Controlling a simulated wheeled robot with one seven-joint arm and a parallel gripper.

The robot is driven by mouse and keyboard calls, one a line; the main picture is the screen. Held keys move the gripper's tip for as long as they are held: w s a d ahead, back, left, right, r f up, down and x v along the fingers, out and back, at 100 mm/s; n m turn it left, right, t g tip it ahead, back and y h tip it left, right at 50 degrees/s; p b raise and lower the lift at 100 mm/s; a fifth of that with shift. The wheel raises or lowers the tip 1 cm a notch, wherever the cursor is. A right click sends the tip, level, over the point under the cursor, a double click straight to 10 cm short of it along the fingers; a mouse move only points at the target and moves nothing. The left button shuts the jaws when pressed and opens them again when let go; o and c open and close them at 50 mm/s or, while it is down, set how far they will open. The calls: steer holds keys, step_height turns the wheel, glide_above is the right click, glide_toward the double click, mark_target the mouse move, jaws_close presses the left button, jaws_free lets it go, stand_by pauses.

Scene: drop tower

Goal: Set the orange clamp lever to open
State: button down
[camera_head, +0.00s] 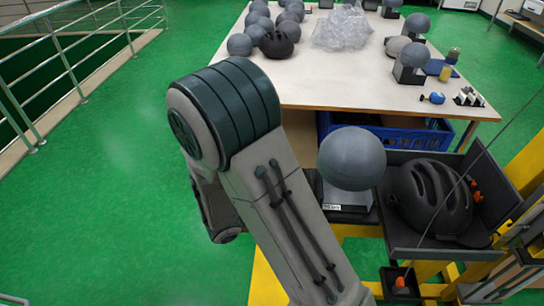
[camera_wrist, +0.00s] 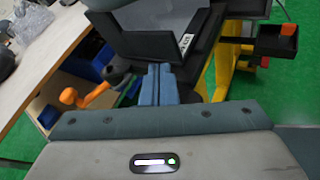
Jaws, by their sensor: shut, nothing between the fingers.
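An orange lever (camera_wrist: 88,97) with a rounded knob end shows at the left in the wrist view. It slants up to the right toward a dark, round-ended part beside the black stand (camera_wrist: 150,43). I cannot tell its setting from this view. My gripper (camera_wrist: 157,78) is shut and empty, its blue-grey fingers together in front of the stand. The lever is to the left of the fingers, apart from them. In the head view my arm hides my gripper, and I cannot make out this lever there.
A grey ball headform (camera_head: 352,158) sits on the labelled stand. A dark helmet (camera_head: 430,196) lies in a black tray to its right. A small black box (camera_head: 400,283) holds an orange piece. A blue crate (camera_head: 385,132) is under the worktable (camera_head: 330,90). Green floor is free at left.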

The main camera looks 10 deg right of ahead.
steer(key=w+a+n+t+y+p, duration=0.3)
steer(key=w+a+n+t+p, duration=0.2)
steer(key=a+n+t, duration=0.45)
steer(key=w+d+f+n+p, duration=0.1)
steer(key=w+d+f+p, duration=0.1)
steer(key=w+d+p, duration=0.2)
steer(key=w+d, duration=0.3)
steer(key=w, duration=0.4)
steer(key=shift+d+f+g+y, duration=0.3)
steer(key=shift+d+f+g, duration=0.05)
steer(key=shift+w+a, duration=0.15)
steer(key=shift+a, duration=0.1)
steer(key=shift+d, duration=0.1)
